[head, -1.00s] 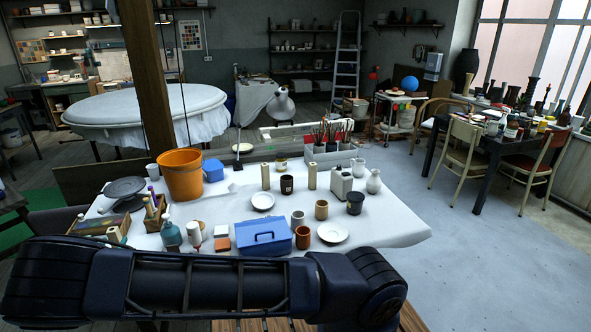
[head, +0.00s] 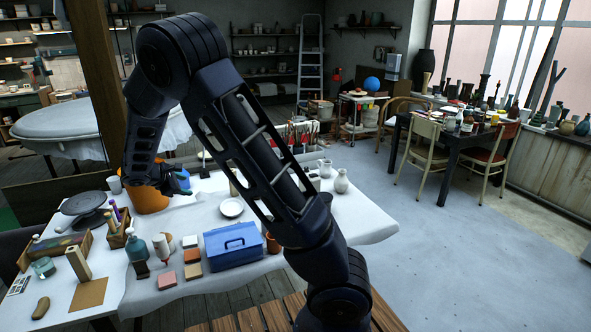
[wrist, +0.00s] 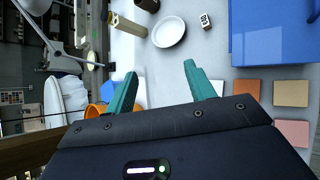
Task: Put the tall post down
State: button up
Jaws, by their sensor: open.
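My gripper (head: 183,183) is over the back left of the white-covered table, beside the orange bucket. In the wrist view its two teal fingers (wrist: 162,88) are apart, with nothing between them. A pale upright post (head: 234,182) stands behind the white plate, partly hidden by my arm. It also shows in the wrist view as a cream post (wrist: 127,25), apart from the fingers. A second wooden post (head: 77,263) stands at the table's front left, next to a brown square (head: 88,294). I cannot tell which one is the tall post.
The orange bucket (head: 150,199) stands close to my gripper. A blue toolbox (head: 233,246), a white plate (head: 231,208), bottles and coloured tiles (head: 192,270) crowd the table. Bare cloth lies around the plate.

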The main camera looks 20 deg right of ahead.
jog(key=s+d+r+m+g+y, duration=0.2)
jog(key=s+d+r+m, duration=0.4)
jog(key=d, duration=0.6)
jog(key=s+d+r+m+g+y, duration=0.2)
jog(key=s+d+r+m, duration=0.35)
jog(key=d, duration=0.55)
jog(key=s+d+r+m+t+y, duration=0.1)
jog(key=s+d+r+m, duration=0.1)
jog(key=s, duration=0.9)
jog(key=s+d+r+m+t+y, duration=0.1)
jog(key=s+d+r+m+y, duration=0.1)
jog(key=s, duration=1)
jog(key=d+r+m, duration=0.1)
jog(key=d+m, duration=0.1)
jog(key=d, duration=0.1)
jog(key=shift+o, duration=0.5)
jog(key=shift+r+m, duration=0.1)
jog(key=shift+m, duration=0.15)
